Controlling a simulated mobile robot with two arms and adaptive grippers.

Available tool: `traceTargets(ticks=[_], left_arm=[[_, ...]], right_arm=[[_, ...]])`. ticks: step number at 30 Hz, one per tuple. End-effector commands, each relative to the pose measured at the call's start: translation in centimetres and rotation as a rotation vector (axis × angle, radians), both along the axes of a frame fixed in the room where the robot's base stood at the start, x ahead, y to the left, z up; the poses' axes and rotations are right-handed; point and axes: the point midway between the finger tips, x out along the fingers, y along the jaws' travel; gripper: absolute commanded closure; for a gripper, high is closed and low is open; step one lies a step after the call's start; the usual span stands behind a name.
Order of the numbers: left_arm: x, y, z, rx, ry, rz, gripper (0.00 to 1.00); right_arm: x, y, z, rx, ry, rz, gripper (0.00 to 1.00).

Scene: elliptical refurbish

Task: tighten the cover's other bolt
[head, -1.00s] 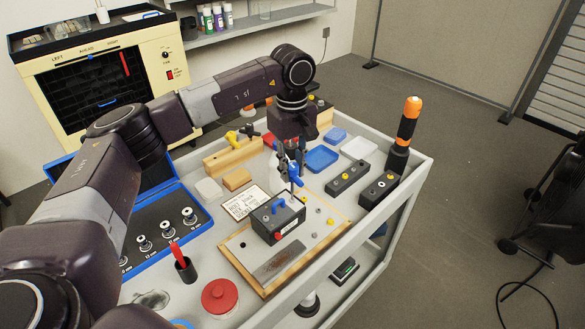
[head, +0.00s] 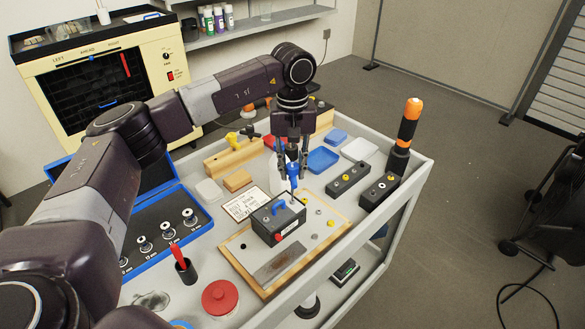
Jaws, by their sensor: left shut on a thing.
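The dark grey box with its cover (head: 274,222) sits on a wood-framed board (head: 313,247) on the cart. A blue handle (head: 280,206) stands on the cover and a red round mark shows on its front side. My left gripper (head: 292,172) points down above the cover's far right corner, shut on a blue-handled driver (head: 294,171). The driver's lower end is at or just above that corner; I cannot tell whether it touches a bolt. The cover's bolts are too small to make out. My right gripper is not in view.
Blue (head: 323,160) and white trays lie behind the box. Two dark blocks with knobs (head: 348,178) and an orange-black tool (head: 408,126) stand to the right.

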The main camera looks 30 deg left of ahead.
Motion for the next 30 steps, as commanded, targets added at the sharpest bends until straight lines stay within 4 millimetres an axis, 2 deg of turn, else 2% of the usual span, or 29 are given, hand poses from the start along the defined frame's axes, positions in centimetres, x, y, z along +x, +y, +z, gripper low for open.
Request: traceTargets(ticks=[30], left_arm=[[0.0,0.0,3.2,-0.001,-0.002,0.000,1.00]], right_arm=[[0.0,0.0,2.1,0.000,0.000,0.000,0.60]])
